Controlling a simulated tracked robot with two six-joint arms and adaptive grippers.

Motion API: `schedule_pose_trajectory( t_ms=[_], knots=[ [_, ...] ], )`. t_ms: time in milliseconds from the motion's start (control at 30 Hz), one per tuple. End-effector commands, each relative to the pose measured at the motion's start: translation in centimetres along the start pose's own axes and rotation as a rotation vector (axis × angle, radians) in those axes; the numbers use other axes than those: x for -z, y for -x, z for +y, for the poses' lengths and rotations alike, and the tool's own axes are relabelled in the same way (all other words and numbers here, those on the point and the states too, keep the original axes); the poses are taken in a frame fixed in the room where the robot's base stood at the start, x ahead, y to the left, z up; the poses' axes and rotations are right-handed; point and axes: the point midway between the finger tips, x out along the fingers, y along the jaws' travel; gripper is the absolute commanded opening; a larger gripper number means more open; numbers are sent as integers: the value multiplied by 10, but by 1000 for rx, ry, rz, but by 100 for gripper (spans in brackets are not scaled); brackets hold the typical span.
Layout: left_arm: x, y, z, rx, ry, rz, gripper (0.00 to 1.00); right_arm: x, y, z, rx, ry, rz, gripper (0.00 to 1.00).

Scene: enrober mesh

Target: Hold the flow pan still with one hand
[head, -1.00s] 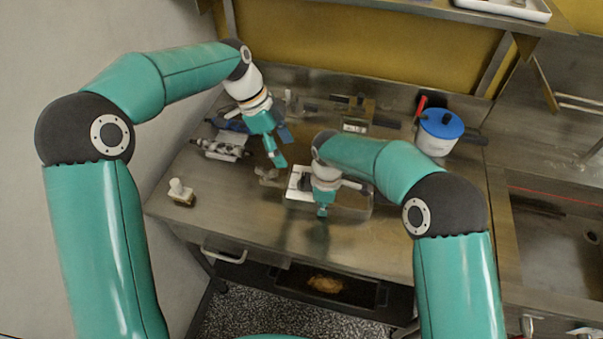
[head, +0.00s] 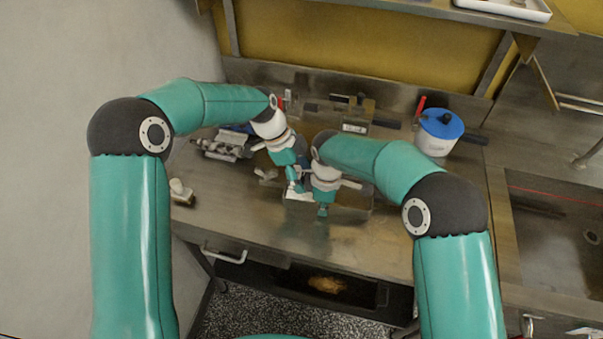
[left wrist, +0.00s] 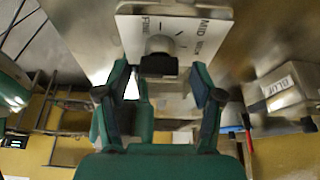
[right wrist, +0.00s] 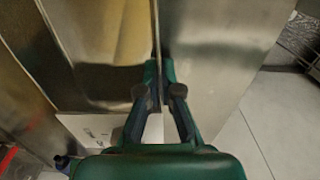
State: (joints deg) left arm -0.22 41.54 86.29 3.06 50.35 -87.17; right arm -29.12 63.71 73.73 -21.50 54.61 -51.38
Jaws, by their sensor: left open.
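The flow pan (right wrist: 156,30) shows in the right wrist view as a thin upright metal edge between my right fingertips. My right gripper (right wrist: 160,75) is shut on this edge. In the head view my right gripper (head: 322,211) is low over the front of the bench, and my arm hides much of the pan. My left gripper (left wrist: 160,80) is open, its fingers on either side of a dark knob (left wrist: 159,64) on a white dial plate (left wrist: 125,22) marked FINE and MID. I cannot tell whether they touch the knob. In the head view my left gripper (head: 294,186) is close beside my right one.
A white pot with a blue lid (head: 441,124) stands at the back right of the bench. A roller-like metal part (head: 222,146) lies at the left, with a small brush-like item (head: 181,191) nearer the front. The front right of the bench (head: 385,240) is clear.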

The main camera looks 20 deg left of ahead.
Motion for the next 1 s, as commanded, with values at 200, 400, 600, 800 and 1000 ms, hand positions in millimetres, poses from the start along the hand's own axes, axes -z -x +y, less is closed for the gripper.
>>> schedule_pose_trajectory(
  t_ms=[200,400,600,800,1000],
  knots=[
    [0,-2,0,0,0,0,67,0,1,0,-1,-1,0,0],
    [0,-1,0,0,0,0,45,0,1,0,-1,-1,0,0],
    [0,-1,0,1,0,0,12,0,0,0,-1,0,0,0],
    [0,-1,0,4,6,0,6,0,0,0,-1,0,0,0],
    [0,-1,0,25,57,-1,6,0,0,0,0,0,0,0]
  ],
)
